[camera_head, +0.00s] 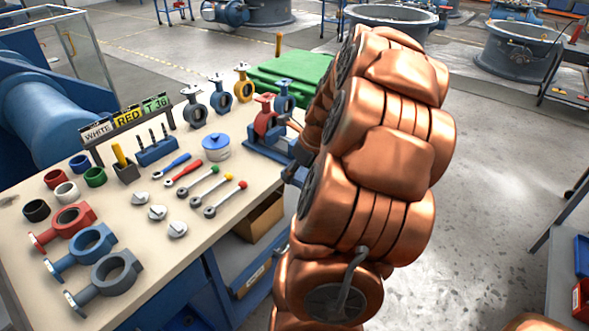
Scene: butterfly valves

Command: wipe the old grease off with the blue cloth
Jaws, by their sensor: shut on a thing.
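My copper-coloured arm fills the middle of the head view and hides what lies behind it. My gripper is not clearly seen; only small dark parts show at the arm's left edge, and I cannot tell what they are. I cannot make out a blue cloth. A red valve body (264,116) stands upright at the blue vise (262,143) on the bench's right end, beside a blue-grey valve body (284,98). Old grease is not discernible at this distance.
The bench (150,245) carries valve bodies lying at its front left, coloured rings, tools, round discs and a sign rack (127,118). More valves (221,98) stand at the back. A green case (290,70) is behind. Grey floor (490,190) is open to the right.

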